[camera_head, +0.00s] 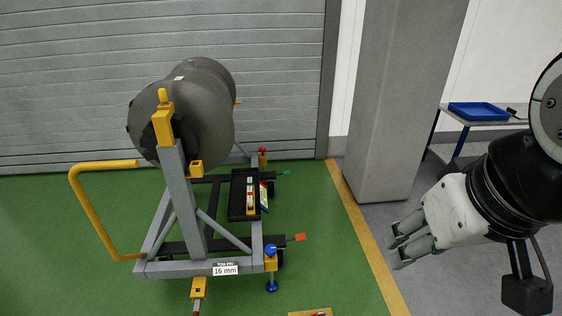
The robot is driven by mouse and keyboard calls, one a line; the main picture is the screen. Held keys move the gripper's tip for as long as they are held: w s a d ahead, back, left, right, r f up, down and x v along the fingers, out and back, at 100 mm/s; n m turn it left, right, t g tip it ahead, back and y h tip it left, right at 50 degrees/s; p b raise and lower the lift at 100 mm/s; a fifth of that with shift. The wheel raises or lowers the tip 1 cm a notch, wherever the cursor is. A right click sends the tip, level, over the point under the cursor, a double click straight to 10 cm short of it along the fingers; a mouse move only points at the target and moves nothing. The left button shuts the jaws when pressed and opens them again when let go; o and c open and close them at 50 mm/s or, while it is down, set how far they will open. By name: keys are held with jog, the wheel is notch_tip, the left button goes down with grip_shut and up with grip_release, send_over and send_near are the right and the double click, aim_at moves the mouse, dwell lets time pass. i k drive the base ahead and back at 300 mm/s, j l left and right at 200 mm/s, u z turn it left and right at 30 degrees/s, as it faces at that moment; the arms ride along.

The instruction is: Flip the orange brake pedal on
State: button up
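A small orange-red pedal (299,238) sticks out to the right from the front right of a grey wheeled engine stand (185,267), low near the green floor. It looks roughly level; its exact tilt is too small to tell. My gripper (397,247) is at the right of the view, well to the right of the pedal and apart from it. Its fingers look spread, pointing left, with nothing between them.
The stand carries a dark cylinder (195,110) and a yellow handle (85,205). A green pedal (286,172) is at its rear right. A blue knob (270,250) sits near the orange pedal. A grey pillar (400,100) and a table with a blue tray (478,111) stand behind. Floor between stand and gripper is clear.

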aim_at(300, 237)
jog(key=l+u, duration=0.3)
jog(key=l, duration=0.65)
jog(key=k+l+u, duration=0.1)
jog(key=l+u, duration=0.15)
jog(key=l, duration=0.7)
jog(key=i+l+u, duration=0.1)
jog(key=l, duration=0.25)
jog(key=i+l, duration=0.25)
jog(key=i+l+u, duration=0.15)
jog(key=l, duration=0.3)
jog(key=i+l, duration=0.15)
jog(key=l, duration=0.2)
jog(key=i+l+u, duration=0.15)
jog(key=l, duration=0.2)
jog(key=i+l+u, duration=0.2)
jog(key=i+l, duration=0.45)
jog(key=i+l+u, duration=0.2)
jog(key=i+l, duration=0.5)
jog(key=k+l, duration=0.05)
